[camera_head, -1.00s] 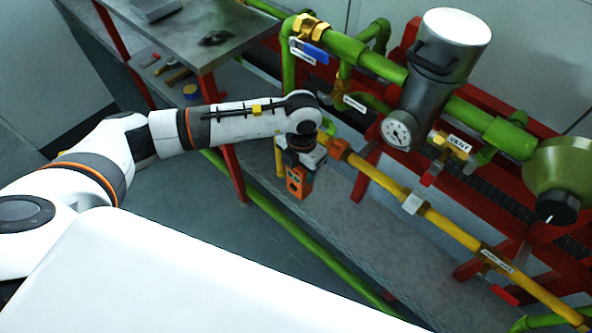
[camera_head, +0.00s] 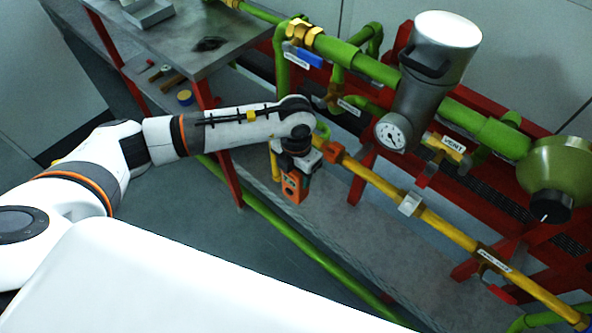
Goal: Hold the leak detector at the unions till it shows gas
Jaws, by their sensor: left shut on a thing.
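My left gripper (camera_head: 297,164) points down and is shut on the orange leak detector (camera_head: 292,186), a small boxy tool with dark round spots on its face. The wrist hides part of the grip and the detector's upper end. The detector is just left of the near end of the yellow pipe (camera_head: 376,179), close to an orange fitting (camera_head: 332,152); I cannot tell whether they touch. A brass union with a white label (camera_head: 487,257) is further down the yellow pipe. The detector's display cannot be read. My right gripper is not in view.
Green pipes (camera_head: 365,63) on a red frame carry a grey cylinder with a gauge (camera_head: 393,132), a vent valve (camera_head: 444,143) and a green dome (camera_head: 563,168). A steel bench (camera_head: 225,30) stands behind my left arm. The floor left of the rig is open.

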